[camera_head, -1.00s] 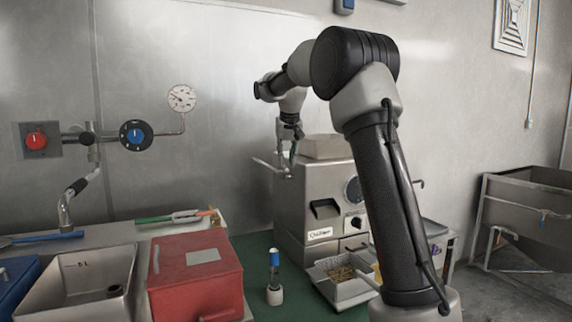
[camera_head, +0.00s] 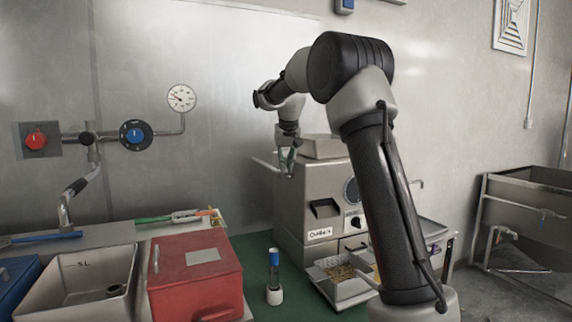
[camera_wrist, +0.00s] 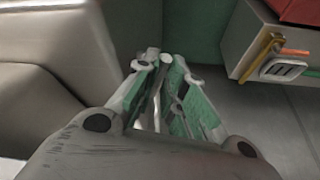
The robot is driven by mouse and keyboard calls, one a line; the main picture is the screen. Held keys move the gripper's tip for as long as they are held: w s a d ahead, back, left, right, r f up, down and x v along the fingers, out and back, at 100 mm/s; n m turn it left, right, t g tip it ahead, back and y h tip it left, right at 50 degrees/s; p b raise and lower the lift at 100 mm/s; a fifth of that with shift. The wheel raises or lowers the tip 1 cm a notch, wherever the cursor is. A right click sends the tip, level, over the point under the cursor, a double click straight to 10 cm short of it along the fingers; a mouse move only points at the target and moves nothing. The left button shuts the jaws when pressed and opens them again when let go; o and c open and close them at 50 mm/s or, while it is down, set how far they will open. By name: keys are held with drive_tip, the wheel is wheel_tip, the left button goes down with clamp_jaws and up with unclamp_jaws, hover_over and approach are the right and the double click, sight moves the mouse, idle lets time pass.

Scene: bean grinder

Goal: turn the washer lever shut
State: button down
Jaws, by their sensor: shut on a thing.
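My gripper (camera_head: 287,168) is at the upper left side of the steel machine (camera_head: 310,195), pointing down, and its green-and-grey fingers are close together. In the wrist view, the fingers (camera_wrist: 160,65) are closed around a slim grey metal bar (camera_wrist: 152,56), which looks like the washer lever. In the head view, a thin light bar (camera_head: 263,163) sticks out leftward from the machine beside the fingertips. The gripper covers part of it, so I cannot tell its exact angle.
A red box (camera_head: 195,275) stands on the counter at the left, beside a steel sink (camera_head: 125,265). A blue-topped brush-like tool (camera_head: 274,280) stands on the green surface. A tray of beans (camera_head: 340,280) sits in front of the machine. Wall valves and a gauge (camera_head: 182,97) are farther left.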

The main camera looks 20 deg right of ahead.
drive_tip(key=shift+a, duration=0.1)
drive_tip(key=w+a+m+g+h, duration=0.3)
drive_tip(key=w+a+m+g, duration=0.1)
drive_tip(key=m, duration=1)
drive_tip(key=shift+w+m, duration=0.4)
drive_tip(key=shift+w, duration=0.4)
drive_tip(key=c, duration=1.8)
unclamp_jaws()
drive_tip(key=shift+o, duration=0.2)
